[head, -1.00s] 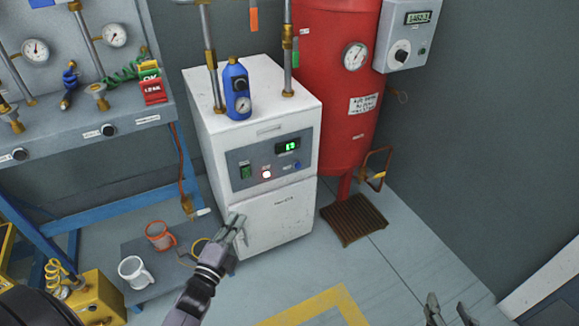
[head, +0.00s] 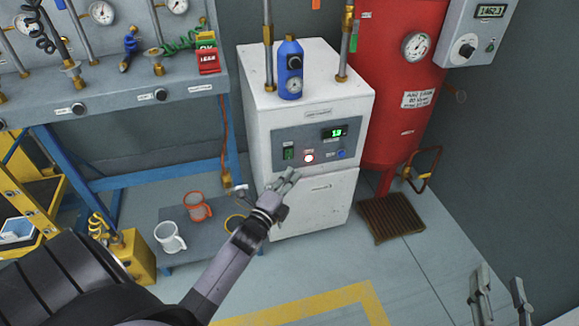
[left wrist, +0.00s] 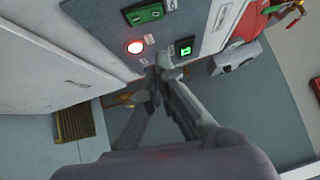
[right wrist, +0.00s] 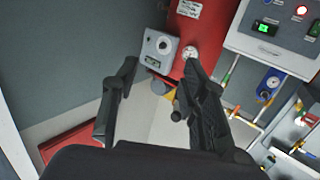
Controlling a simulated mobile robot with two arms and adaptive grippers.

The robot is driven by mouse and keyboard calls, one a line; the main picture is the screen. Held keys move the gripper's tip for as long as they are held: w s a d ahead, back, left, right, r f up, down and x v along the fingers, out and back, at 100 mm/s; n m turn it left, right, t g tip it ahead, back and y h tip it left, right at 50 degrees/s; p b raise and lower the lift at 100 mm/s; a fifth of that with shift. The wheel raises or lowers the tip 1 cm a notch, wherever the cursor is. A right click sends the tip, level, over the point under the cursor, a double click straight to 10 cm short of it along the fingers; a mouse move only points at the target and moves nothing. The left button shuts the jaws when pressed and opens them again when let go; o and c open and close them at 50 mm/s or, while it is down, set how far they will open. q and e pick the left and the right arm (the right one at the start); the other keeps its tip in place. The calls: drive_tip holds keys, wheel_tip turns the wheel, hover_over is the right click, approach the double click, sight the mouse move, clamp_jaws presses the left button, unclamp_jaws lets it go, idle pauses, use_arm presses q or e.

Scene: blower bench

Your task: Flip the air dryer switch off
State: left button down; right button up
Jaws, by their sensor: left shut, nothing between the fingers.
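The air dryer is a white cabinet (head: 305,105) with a grey control panel (head: 322,145) on its front. The panel has a green rocker switch (head: 289,154), a lit red-white lamp (head: 309,158), a blue button (head: 342,153) and a green display (head: 334,132). My left gripper (head: 290,178) is shut and empty just below the panel, under the switch and lamp. My right gripper (head: 500,276) is open and empty at lower right, away from the dryer.
A blue bottle-shaped filter (head: 290,70) stands on the dryer between pipes. A red tank (head: 400,90) is to its right, with a brown floor grate (head: 391,217) below. A blue-framed bench (head: 150,110) and a low shelf with two mugs (head: 170,237) are left.

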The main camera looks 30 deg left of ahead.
sight(289, 154)
use_arm(q)
drive_tip(key=shift+w+a+r+b, duration=0.15)
drive_tip(key=shift+w+a+b, duration=0.1)
drive_tip(key=shift+w+a, duration=0.65)
drive_tip(key=shift+w+a+r+b, duration=0.15)
drive_tip(key=shift+w+a+b, duration=0.1)
drive_tip(key=shift+w+a, duration=0.6)
use_arm(e)
wheel_tip(289, 154, up, 6)
drive_tip(key=t+y, duration=0.1)
drive_tip(key=t, duration=0.2)
drive_tip(key=shift+a+t, duration=0.4)
use_arm(q)
drive_tip(key=shift+w+d, duration=0.15)
drive_tip(key=shift+w, duration=0.05)
use_arm(e)
drive_tip(key=shift+s, duration=0.1)
use_arm(q)
drive_tip(key=shift+w+a+r+p, duration=0.2)
drive_tip(key=shift+r+p, duration=0.1)
drive_tip(key=shift+p, duration=0.15)
drive_tip(key=shift+f, duration=0.15)
use_arm(e)
drive_tip(key=shift+w+d+f+g, duration=0.1)
drive_tip(key=shift+w+f+g, duration=0.1)
drive_tip(key=shift+f+g, duration=0.9)
use_arm(q)
drive_tip(key=shift+s, duration=0.1)
use_arm(e)
drive_tip(key=shift+f, duration=0.25)
